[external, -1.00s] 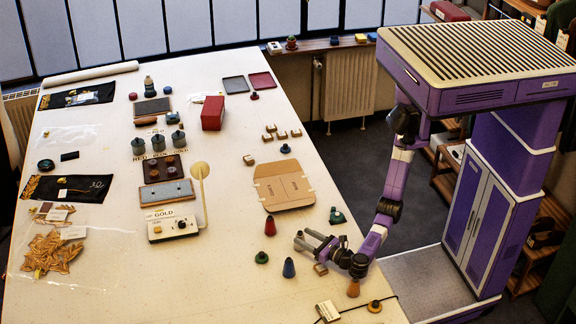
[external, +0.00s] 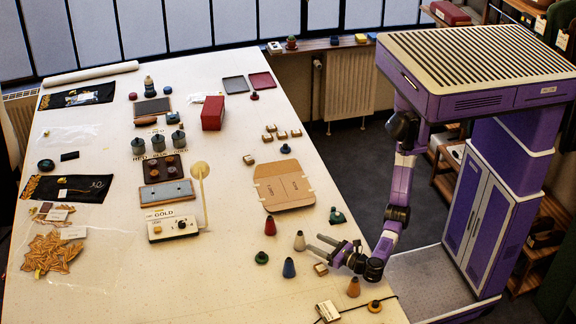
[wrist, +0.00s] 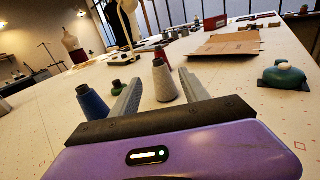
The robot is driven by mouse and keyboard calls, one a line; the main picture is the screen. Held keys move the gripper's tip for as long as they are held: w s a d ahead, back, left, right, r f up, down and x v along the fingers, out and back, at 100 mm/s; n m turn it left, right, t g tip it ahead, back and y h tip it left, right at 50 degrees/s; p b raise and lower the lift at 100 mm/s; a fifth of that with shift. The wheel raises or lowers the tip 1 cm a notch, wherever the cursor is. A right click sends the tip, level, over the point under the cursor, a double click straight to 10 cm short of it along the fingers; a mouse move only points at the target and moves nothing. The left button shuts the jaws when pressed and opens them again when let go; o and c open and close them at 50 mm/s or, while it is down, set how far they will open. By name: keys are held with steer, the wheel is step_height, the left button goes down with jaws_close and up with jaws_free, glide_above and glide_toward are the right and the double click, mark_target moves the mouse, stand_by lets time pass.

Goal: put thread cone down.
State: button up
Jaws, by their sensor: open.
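A pale grey-beige thread cone (external: 299,241) stands upright on the white table, just beyond my fingertips. In the wrist view the cone (wrist: 164,84) shows upright between the lines of the two fingers, with its base on the tabletop. My gripper (external: 313,243) is open and low over the table, apart from the cone in the external view. In the wrist view my gripper (wrist: 163,80) has a finger on each side of the cone.
A blue cone (external: 289,268), a red cone (external: 270,227) and a green spool (external: 261,258) stand near the pale cone. A tan cone (external: 353,287) and a yellow spool (external: 375,306) are at the front edge. A cardboard piece (external: 284,186) lies behind.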

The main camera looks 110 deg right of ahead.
mark_target(302, 234)
steer(key=d, duration=0.1)
steer(key=w+d+r, duration=0.1)
steer(key=p, duration=0.1)
steer(key=shift+w+d+r, duration=0.15)
steer(key=shift+w+d, duration=0.1)
steer(key=shift+d, duration=0.15)
steer(key=p+x, duration=0.1)
steer(key=x, duration=0.1)
steer(key=p+x, duration=0.1)
steer(key=x, duration=0.2)
steer(key=shift+w+f+p, duration=0.2)
steer(key=shift+w+p, duration=0.15)
steer(key=shift+w, duration=0.1)
jaws_close()
